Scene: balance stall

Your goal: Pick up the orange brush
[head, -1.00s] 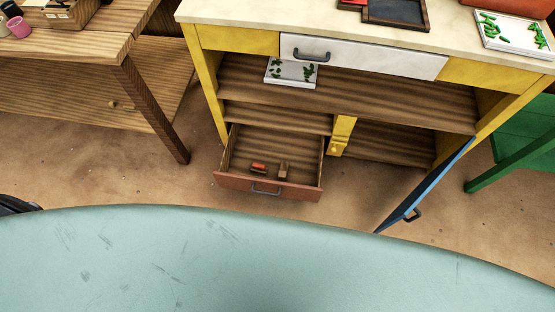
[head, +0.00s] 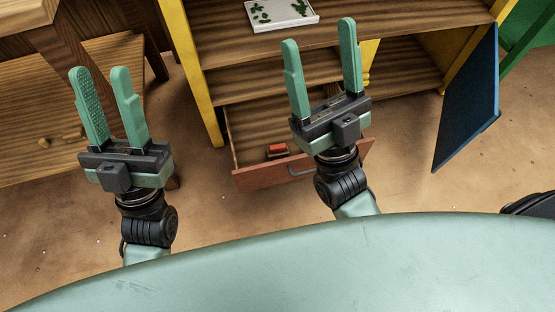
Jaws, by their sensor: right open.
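A small orange-red item with a darker lower part, which looks like the orange brush (head: 278,150), lies in the open drawer (head: 262,178) near its front. My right gripper (head: 319,34) is open and empty, pointing away from me. In the picture it covers the right part of the drawer, just right of the orange item, apart from it. My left gripper (head: 100,73) is open and empty at the left, in front of the wooden table. A brown item seen beside the orange one earlier is hidden behind my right gripper.
The yellow cabinet (head: 202,85) has a white tray (head: 305,19) with green bits on its shelf. Its blue door (head: 467,105) hangs open at the right. A wooden table (head: 50,165) stands at the left. Floor is clear between table and drawer.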

